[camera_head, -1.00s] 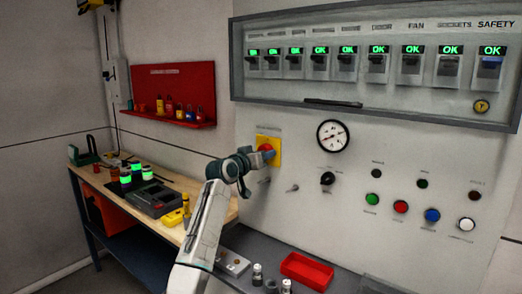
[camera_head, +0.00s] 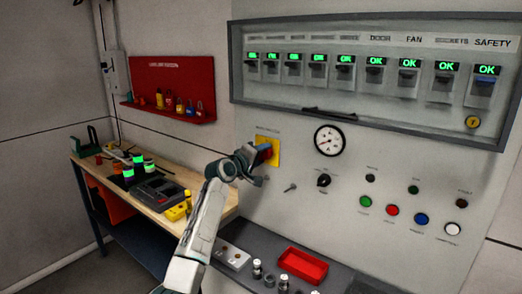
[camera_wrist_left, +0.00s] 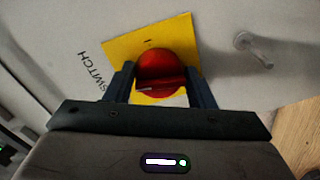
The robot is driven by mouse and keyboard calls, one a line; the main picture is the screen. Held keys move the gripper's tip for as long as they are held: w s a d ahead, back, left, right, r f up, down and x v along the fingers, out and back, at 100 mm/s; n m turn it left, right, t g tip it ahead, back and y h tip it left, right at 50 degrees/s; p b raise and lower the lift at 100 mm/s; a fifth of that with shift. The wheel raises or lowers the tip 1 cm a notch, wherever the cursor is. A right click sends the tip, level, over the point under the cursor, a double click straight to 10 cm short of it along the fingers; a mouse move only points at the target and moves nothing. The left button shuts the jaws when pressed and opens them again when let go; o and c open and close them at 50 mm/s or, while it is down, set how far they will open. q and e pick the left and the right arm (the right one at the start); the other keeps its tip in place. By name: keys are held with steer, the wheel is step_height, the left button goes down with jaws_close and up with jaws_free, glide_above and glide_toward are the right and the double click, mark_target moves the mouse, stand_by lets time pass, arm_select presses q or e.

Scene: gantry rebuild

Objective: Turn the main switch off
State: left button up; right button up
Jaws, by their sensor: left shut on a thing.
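The main switch is a red rotary knob (camera_wrist_left: 160,70) on a square yellow plate (camera_wrist_left: 122,46), fixed to the grey panel. In the head view the yellow plate (camera_head: 274,145) is left of the gauge, and the gripper covers part of the knob. My left gripper (camera_wrist_left: 162,84) is shut on the red knob, one dark finger on each side. It also shows in the head view (camera_head: 261,154). In the left wrist view the plate looks tilted relative to the gripper, and part of the word "SWITCH" shows beside it. My right gripper is not in view.
A round gauge (camera_head: 330,140), a black selector knob (camera_head: 323,181) and coloured buttons (camera_head: 392,210) are right of the switch. A breaker cabinet (camera_head: 375,117) is above. A red tray (camera_head: 302,265) lies on the shelf below. A wooden bench (camera_head: 130,191) stands left.

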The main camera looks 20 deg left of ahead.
arm_select(q)
steer(key=shift+r+n+p, duration=0.2)
steer(key=shift+n+p, duration=0.45)
steer(key=shift+n, duration=0.35)
steer(key=o, duration=0.9)
steer(key=shift+o, duration=0.2)
steer(key=shift+s+a+f, duration=0.1)
steer(key=shift+s+a+f, duration=0.1)
steer(key=shift+s, duration=0.15)
steer(key=b+v, duration=0.3)
steer(key=v, duration=0.7)
steer(key=shift+b, duration=0.3)
